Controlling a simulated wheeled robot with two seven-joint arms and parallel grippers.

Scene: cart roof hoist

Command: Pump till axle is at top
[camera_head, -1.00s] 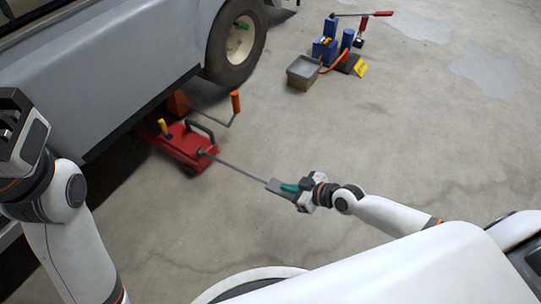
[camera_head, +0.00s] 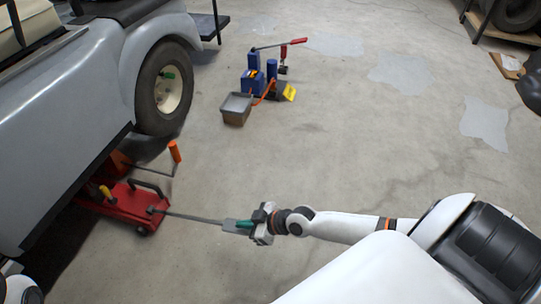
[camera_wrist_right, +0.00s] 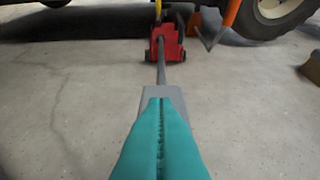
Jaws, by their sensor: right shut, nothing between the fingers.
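The red floor jack (camera_head: 132,204) stands low beside the grey cart (camera_head: 70,110), partly under its side. Its long grey pump handle (camera_head: 190,217) reaches out to the right, close to level in the head view. My right gripper (camera_head: 238,225) is shut at the handle's outer end. In the right wrist view its teal fingers (camera_wrist_right: 161,125) are pressed together, with the handle (camera_wrist_right: 161,65) running straight ahead to the jack (camera_wrist_right: 166,42). I cannot tell how they touch the handle's end. The axle is hidden under the cart. My left gripper is out of view.
The cart's wheel (camera_head: 165,92) is beyond the jack. An orange-gripped crank (camera_head: 175,152) rises beside the jack. A blue hand pump (camera_head: 255,82) with a red-gripped lever and a grey-brown bin (camera_head: 236,108) stand farther off. The concrete floor to the right is open.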

